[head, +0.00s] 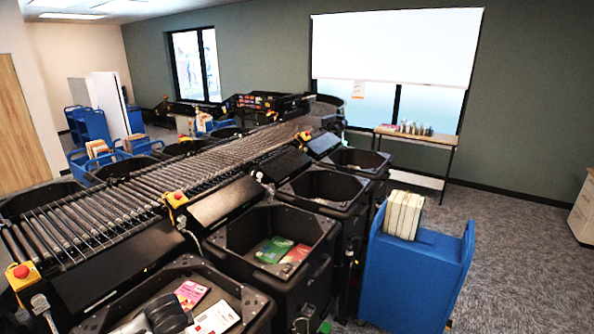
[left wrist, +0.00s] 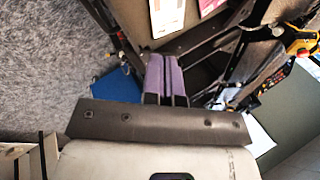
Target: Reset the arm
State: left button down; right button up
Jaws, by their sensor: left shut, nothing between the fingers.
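My left gripper (left wrist: 166,75) shows in the left wrist view, with two purple fingers side by side, shut and empty. A dark bracket and a pale wrist housing lie behind the fingers. Past the fingertips is the brown inside of a bin (left wrist: 190,50) with flat items in it; I cannot tell whether the fingers are above or beside it. In the head view neither gripper can be made out. A dark rounded part at the bottom of that view may be mine.
A roller conveyor (head: 150,185) runs diagonally through the head view, with black bins (head: 275,225) along its right side holding books. A blue cart (head: 410,275) with books stands at the right. Red-topped yellow emergency stops (head: 22,275) sit on the conveyor edge. Carpet is clear at far right.

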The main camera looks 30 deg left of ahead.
pick_arm(q)
jog(key=s+d+n+t+h, duration=0.15)
jog(key=s+d, duration=0.25)
jog(key=d, duration=0.6)
jog(key=s+d+t, duration=0.3)
jog(key=s+d, duration=0.1)
jog(key=d, duration=0.7)
jog(key=s+d+f+n+g+h, duration=0.2)
jog(key=s+d+f, duration=0.25)
jog(key=s, duration=0.45)
jog(key=s+d+f+n+g+h, duration=0.1)
jog(key=s+d+f+g, duration=0.15)
jog(key=s+f, duration=0.5)
jog(key=w+p+v, duration=0.2)
jog(key=p+v, duration=1.1)
jog(key=v, duration=0.2)
jog(key=shift+w+d+r, duration=0.15)
jog(key=shift+w+r, duration=0.1)
jog(key=shift+r, duration=0.15)
jog(key=shift+n, duration=0.25)
